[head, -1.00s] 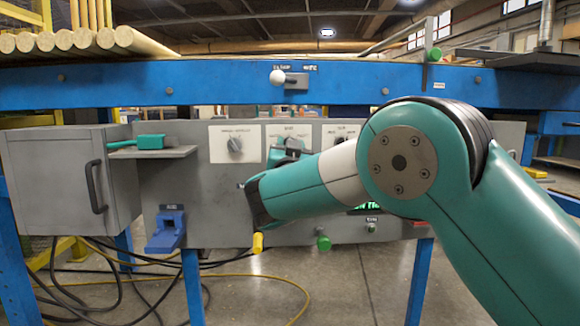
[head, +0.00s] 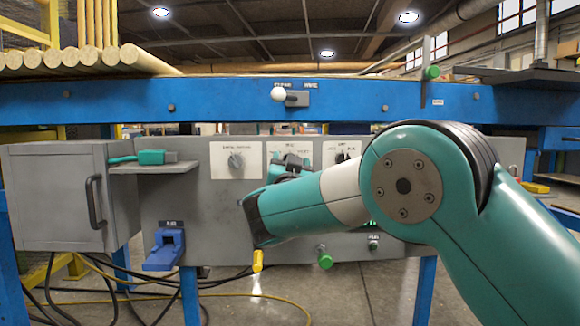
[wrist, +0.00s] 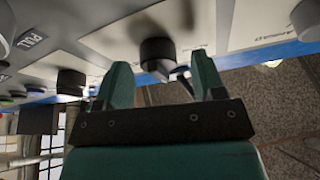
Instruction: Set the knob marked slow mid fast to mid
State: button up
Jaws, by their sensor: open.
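My gripper (wrist: 163,80) is open in the wrist view. A dark round knob (wrist: 157,50) on a white plate (wrist: 130,38) is just beyond and between its fingertips; contact cannot be told. In the head view my gripper (head: 290,163) is in front of the middle white plate (head: 275,150) on the grey panel, and my arm hides much of that plate. A left plate has a grey knob (head: 236,161), and a right plate has a dark knob (head: 341,158). The plates' lettering is too small to read, so I cannot tell which is marked slow mid fast.
A grey cabinet (head: 60,200) and a shelf with a green-handled item (head: 150,157) are at left. A blue fixture (head: 165,250), yellow handle (head: 258,260) and green knob (head: 325,260) are low on the panel. A white-balled lever (head: 279,94) is on the blue beam above.

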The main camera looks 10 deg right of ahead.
jog(key=b+v, duration=0.9)
jog(key=v, duration=0.8)
jog(key=shift+s+b, duration=0.15)
jog(key=shift+b, duration=0.2)
